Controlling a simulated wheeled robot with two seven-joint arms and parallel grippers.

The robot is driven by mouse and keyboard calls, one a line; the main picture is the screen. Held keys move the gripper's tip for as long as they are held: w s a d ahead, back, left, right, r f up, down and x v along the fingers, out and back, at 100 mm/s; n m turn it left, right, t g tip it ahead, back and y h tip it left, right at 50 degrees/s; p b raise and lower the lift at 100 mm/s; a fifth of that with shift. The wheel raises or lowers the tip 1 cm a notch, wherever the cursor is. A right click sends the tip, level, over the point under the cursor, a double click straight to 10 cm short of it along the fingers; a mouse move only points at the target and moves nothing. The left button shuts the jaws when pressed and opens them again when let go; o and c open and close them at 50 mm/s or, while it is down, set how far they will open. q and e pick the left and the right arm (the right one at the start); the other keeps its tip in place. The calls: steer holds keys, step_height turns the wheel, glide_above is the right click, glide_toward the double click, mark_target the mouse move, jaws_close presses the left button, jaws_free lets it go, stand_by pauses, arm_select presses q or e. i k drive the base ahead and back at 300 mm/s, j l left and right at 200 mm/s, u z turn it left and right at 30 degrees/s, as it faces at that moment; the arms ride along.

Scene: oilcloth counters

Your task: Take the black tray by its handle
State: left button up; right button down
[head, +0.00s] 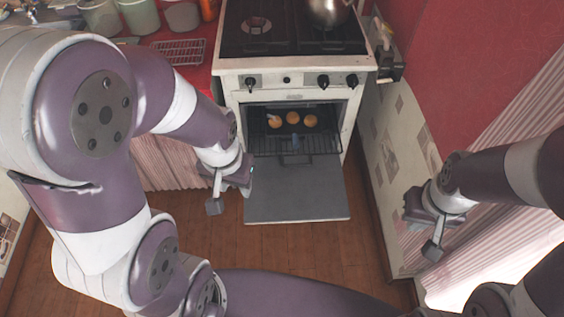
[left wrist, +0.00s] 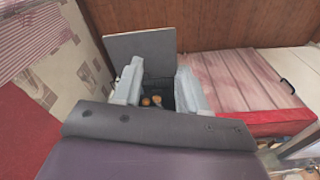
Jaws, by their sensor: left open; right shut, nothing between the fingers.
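The black tray (head: 325,141) sits in the open oven, carrying three golden buns in the head view. A small handle-like piece (head: 295,143) shows at the middle of its front. In the left wrist view the dark tray (left wrist: 168,101) and buns appear between my fingers, partly hidden by them. My left gripper (head: 231,196) is open and empty, to the left of the oven opening and apart from the tray. Its two pale fingers (left wrist: 160,88) also show in the left wrist view. My right gripper (head: 432,236) is shut and empty, well to the right of the oven.
The oven door (head: 295,190) is folded down in front of the oven. The stove top (head: 290,35) holds a metal pot (head: 328,10). A red counter (head: 190,72) with a wire rack (head: 180,52) and canisters stands at left. A patterned wall (head: 395,150) closes the right side.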

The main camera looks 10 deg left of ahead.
mark_target(300, 129)
steer(key=i+j+z, duration=0.6)
steer(key=z, duration=0.15)
steer(key=i+j+z, duration=0.2)
steer(key=j+z, duration=0.15)
steer(key=j, duration=0.2)
